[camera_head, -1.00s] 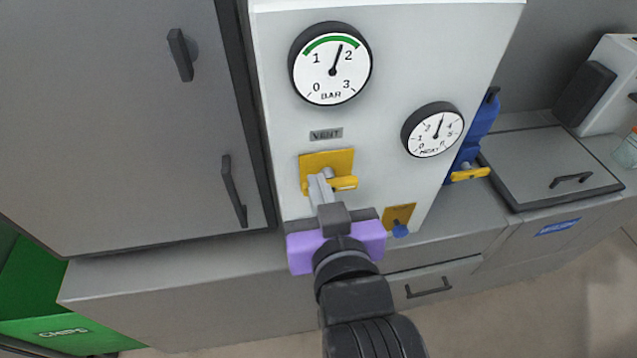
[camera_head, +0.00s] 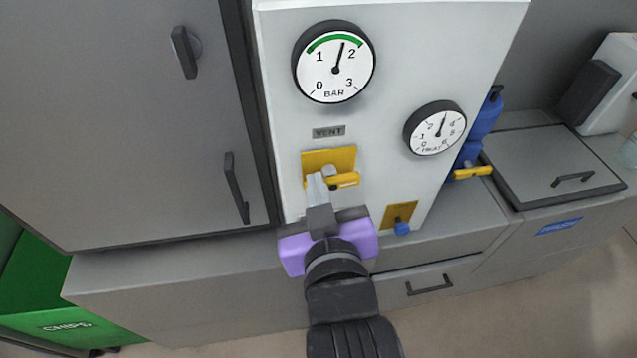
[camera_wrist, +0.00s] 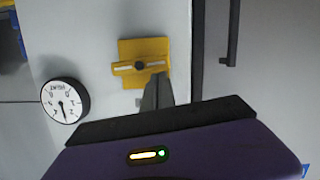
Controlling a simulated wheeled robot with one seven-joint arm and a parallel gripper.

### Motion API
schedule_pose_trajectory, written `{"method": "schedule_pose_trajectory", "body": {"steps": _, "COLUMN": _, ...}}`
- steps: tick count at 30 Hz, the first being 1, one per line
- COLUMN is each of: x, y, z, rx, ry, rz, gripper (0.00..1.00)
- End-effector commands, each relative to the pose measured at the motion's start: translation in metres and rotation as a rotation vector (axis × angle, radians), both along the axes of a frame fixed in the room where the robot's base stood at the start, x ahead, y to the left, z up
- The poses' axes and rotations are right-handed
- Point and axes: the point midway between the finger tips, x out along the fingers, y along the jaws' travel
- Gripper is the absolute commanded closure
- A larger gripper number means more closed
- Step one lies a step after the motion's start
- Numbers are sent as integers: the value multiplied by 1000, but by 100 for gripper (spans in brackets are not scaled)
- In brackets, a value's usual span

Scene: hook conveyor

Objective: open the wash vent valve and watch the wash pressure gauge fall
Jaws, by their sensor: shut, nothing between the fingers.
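The vent valve is a yellow plate (camera_head: 340,158) with a yellow lever handle (camera_head: 346,180) lying roughly level, under a VENT label (camera_head: 328,132). Both the plate and the handle also show in the wrist view (camera_wrist: 129,48) (camera_wrist: 124,69). My gripper (camera_head: 316,181) is shut and empty, its fingertips at the left part of the handle and covering some of it. I cannot tell whether they touch it. In the wrist view the fingertips (camera_wrist: 158,82) are just beside the handle. The large BAR gauge (camera_head: 335,62) above has its needle between 1 and 2, within the green band.
A smaller gauge (camera_head: 435,128) is to the right, its needle pointing up. A small yellow plate with a blue knob (camera_head: 401,228) is lower right. A blue part with a yellow lever (camera_head: 472,172) stands beside the panel. A grey cabinet (camera_head: 120,120) flanks it on the left.

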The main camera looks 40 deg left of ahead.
Motion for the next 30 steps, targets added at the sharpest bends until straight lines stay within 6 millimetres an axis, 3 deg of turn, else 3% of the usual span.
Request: {"method": "schedule_pose_trajectory", "body": {"steps": 30, "x": -7, "y": 6, "z": -37, "rx": -588, "ry": -681, "rz": -1, "gripper": 100}}
